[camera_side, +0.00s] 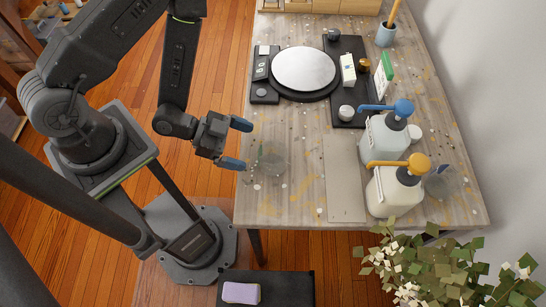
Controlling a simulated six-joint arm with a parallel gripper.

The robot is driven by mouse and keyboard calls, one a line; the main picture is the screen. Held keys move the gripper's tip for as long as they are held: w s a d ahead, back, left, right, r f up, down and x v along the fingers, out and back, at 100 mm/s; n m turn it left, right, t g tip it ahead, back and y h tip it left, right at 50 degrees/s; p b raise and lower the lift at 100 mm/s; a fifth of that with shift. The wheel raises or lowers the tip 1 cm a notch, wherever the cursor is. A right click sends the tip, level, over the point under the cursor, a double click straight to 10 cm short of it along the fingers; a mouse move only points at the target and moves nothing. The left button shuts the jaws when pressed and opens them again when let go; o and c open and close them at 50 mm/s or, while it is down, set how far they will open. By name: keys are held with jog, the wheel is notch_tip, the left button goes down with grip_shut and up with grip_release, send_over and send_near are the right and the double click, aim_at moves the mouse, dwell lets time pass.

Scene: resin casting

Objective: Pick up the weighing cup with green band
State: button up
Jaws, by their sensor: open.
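A small clear cup (272,158) stands on the left edge of the wooden table. It is nearly see-through, and I cannot make out the colour of any band on it. My gripper (237,144) is open, with its two blue fingertips apart, just left of this cup and pointing toward it. Nothing is between the fingers. Another clear cup (438,186) is partly hidden behind the yellow-topped pump bottle at the right, with a bluish part showing.
A round scale (303,70) and a dark tray (345,110) with small items are at the back. A blue-topped pump bottle (385,140) and a yellow-topped one (394,190) stand right of a flat grey sheet (343,180). The table (295,205) between cup and sheet is clear.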

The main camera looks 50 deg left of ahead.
aim_at(268, 157)
jog(key=shift+s+d, duration=0.15)
jog(key=shift+s, duration=0.2)
jog(key=shift+d+f, duration=0.1)
jog(key=shift+d, duration=0.1)
jog(key=shift+x, duration=3.55)
jog(key=shift+w, duration=0.1)
jog(key=c, duration=1)
